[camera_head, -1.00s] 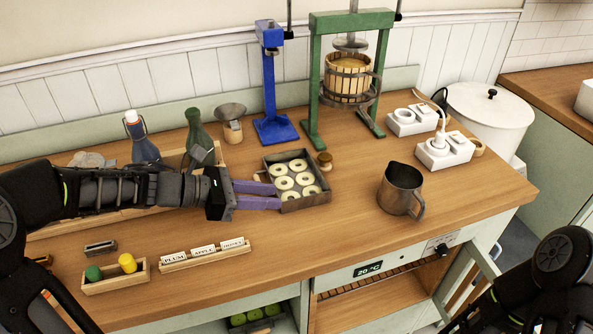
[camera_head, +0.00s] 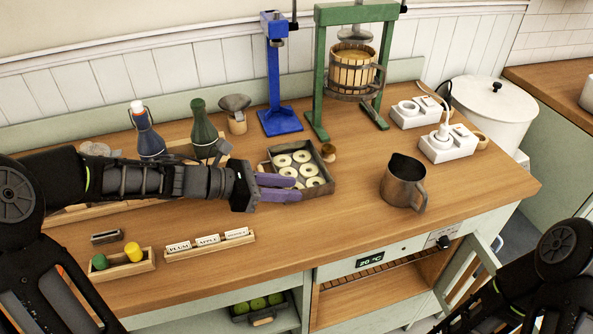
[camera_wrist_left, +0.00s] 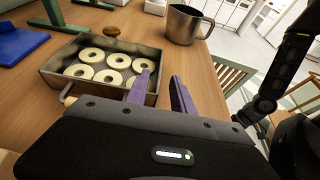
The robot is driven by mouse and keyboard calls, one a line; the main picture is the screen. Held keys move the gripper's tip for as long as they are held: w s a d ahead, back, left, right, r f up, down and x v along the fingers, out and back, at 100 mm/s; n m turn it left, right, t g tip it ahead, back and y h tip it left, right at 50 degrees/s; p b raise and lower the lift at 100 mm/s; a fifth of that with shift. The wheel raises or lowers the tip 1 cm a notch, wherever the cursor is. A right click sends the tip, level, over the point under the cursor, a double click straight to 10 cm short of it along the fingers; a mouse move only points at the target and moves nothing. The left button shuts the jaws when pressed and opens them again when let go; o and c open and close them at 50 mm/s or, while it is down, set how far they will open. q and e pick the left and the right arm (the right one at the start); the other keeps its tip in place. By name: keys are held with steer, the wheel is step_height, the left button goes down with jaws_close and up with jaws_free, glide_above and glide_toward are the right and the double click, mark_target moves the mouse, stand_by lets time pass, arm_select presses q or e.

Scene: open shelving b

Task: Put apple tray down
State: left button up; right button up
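The apple tray (camera_head: 328,181), a dark rectangular metal tray holding several pale apple rings, rests flat on the wooden counter; it also shows in the left wrist view (camera_wrist_left: 108,91). My left gripper (camera_head: 280,187) has purple fingers at the tray's near left side. In the left wrist view the fingers (camera_wrist_left: 160,82) are apart with nothing seen between them. One finger overlaps the tray's near corner in the picture and the other is outside it; contact is unclear. A wooden handle (camera_wrist_left: 67,97) shows at the tray's side. My right gripper is out of view.
A metal jug (camera_head: 403,184) stands right of the tray, with open counter between. A small brown knob-like object (camera_head: 328,152) is close behind the tray. The green press (camera_head: 318,80), blue stand (camera_head: 274,80) and bottles (camera_head: 148,139) stand behind. A label rack (camera_head: 210,246) is in front.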

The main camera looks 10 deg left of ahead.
mark_target(303, 189)
arm_select(q)
steer(key=x, duration=0.4)
steer(key=shift+p, duration=0.3)
steer(key=shift+c, duration=0.2)
jaws_close()
stand_by(1.2)
